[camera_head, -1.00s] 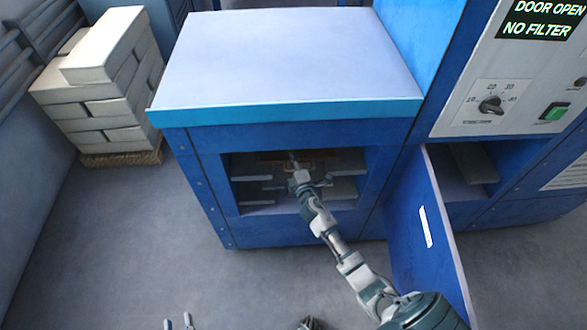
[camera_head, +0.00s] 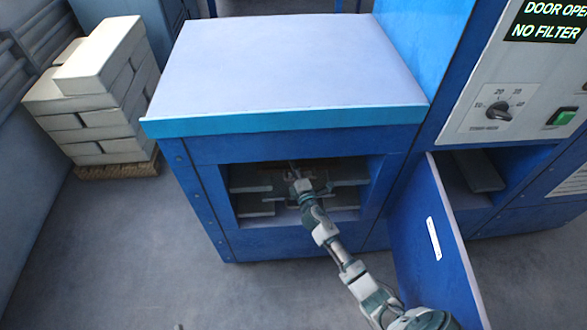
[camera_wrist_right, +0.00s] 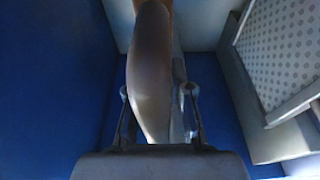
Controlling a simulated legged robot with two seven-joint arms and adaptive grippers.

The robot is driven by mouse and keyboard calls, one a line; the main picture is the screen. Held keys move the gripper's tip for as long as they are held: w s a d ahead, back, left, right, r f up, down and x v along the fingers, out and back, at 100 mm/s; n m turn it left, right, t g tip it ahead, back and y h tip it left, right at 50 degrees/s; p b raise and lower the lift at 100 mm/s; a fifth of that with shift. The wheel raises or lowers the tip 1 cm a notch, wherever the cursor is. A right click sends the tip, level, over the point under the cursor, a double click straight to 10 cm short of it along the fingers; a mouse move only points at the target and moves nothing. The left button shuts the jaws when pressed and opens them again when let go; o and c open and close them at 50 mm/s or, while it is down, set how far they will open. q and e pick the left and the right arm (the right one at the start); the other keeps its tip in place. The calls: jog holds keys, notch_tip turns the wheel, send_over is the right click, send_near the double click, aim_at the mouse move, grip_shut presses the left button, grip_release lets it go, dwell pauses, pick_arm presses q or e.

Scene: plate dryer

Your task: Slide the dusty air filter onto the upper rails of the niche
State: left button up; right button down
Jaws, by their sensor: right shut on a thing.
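The niche (camera_head: 227,202) is an open recess in the front of the blue cabinet, with pale upper rails (camera_head: 250,185) at its sides and lower ledges below. My right gripper (camera_head: 294,168) reaches into it, around mid-width. In the right wrist view the two fingers (camera_wrist_right: 156,92) are shut on a smooth grey-brown piece (camera_wrist_right: 150,70), apparently the handle of the dusty air filter. The filter's body is mostly hidden in the dark recess; I cannot tell whether it rests on the rails. Only a tip of my left gripper (camera_head: 178,326) shows at the bottom edge.
The blue door (camera_head: 425,215) stands open right of the niche, close to my right arm. A second recess (camera_head: 475,172) lies behind it. The panel display (camera_head: 545,25) reads NO FILTER. Pale blocks (camera_head: 95,90) are stacked at the left. The floor in front is clear.

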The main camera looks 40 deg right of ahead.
jog(key=c, duration=1)
grip_release()
jog(key=shift+d, duration=0.1)
jog(key=shift+o, duration=0.2)
jog(key=shift+s+f, duration=0.1)
jog(key=shift+s, duration=0.25)
jog(key=v, duration=0.6)
jog(key=shift+s+a, duration=0.25)
jog(key=shift+s, duration=0.05)
jog(key=shift+s, duration=0.1)
